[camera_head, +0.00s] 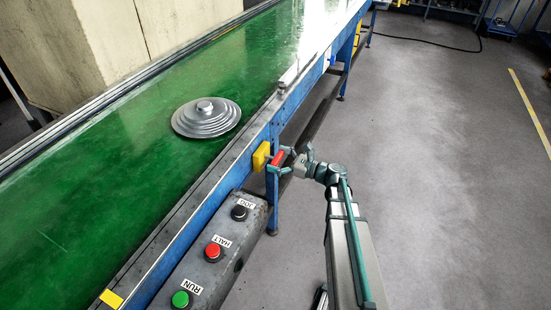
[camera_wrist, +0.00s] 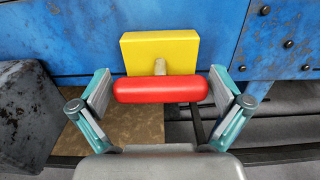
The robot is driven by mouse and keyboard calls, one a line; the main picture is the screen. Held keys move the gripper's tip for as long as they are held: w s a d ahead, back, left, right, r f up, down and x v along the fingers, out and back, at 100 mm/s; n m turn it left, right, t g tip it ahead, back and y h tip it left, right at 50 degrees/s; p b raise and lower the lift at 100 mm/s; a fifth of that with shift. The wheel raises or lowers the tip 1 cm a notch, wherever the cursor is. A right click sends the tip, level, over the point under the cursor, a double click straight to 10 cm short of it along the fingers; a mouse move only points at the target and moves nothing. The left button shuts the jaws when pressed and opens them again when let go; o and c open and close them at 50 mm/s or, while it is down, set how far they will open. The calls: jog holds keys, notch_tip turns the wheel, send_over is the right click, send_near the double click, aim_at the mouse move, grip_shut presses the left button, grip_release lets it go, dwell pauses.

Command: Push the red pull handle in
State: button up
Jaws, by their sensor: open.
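The red pull handle (camera_wrist: 162,89) is a horizontal red bar on a short metal stem in front of a yellow block (camera_wrist: 160,48). The block is fixed to the blue side of the conveyor. In the head view the red handle (camera_head: 278,158) stands out from the yellow block (camera_head: 261,156). My gripper (camera_wrist: 161,88) is open, with one finger beyond each end of the bar. The bar lies between the fingers, and a small gap shows at each end. In the head view my gripper (camera_head: 280,161) is at the handle.
A grey control box (camera_head: 222,248) with RUN, HALT and JOG buttons is left of the handle. A silver stepped lid (camera_head: 206,119) lies on the green belt (camera_head: 110,165). Blue conveyor frame (camera_wrist: 285,40) surrounds the block. Grey floor (camera_head: 440,180) to the right is clear.

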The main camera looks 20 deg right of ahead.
jog(key=v, duration=1.1)
jog(key=shift+s+d, duration=0.3)
jog(key=s+a+f+n+g+h, duration=0.4)
jog(key=s+f+n, duration=0.35)
jog(key=f, duration=0.55)
jog(key=s+a+f+n+g+h, duration=0.25)
jog(key=s+f+n+g, duration=0.45)
jog(key=f, duration=0.5)
jog(key=s+a+f+n+g+h, duration=0.2)
jog(key=s+f+n, duration=0.1)
jog(key=s, duration=0.6)
jog(key=s+a+f+n+g+h, duration=0.2)
jog(key=s+f+n+h, duration=0.1)
jog(key=s, duration=0.6)
jog(key=s+a+f+n+g+h, duration=0.2)
jog(key=s+f+n, duration=0.3)
jog(key=s, duration=0.4)
jog(key=shift+f+g, duration=0.6)
jog(key=shift+f, duration=0.25)
